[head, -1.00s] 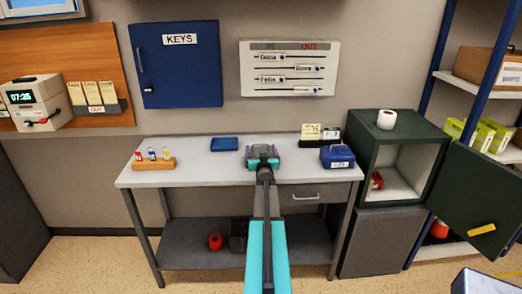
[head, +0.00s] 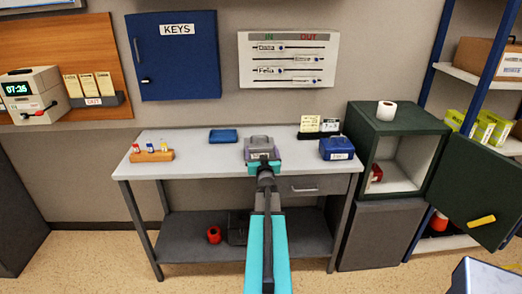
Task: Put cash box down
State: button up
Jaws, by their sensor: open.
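The blue cash box (head: 337,149), with a handle on its lid and a pale label on its front, sits upright on the right part of the grey desk (head: 205,160). My gripper (head: 261,144) is over the middle of the desk, to the left of the cash box and apart from it. It is open, and I see nothing held in it. Its own body hides part of the desk below it.
A flat blue object (head: 223,136) lies at the desk's back, and a wooden stamp holder (head: 152,156) stands at left. A card holder (head: 319,127) is behind the cash box. The open green safe (head: 398,148) stands right of the desk. The left desktop has free room.

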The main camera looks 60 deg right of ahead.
jog(key=shift+v, duration=0.9)
dwell(0.3)
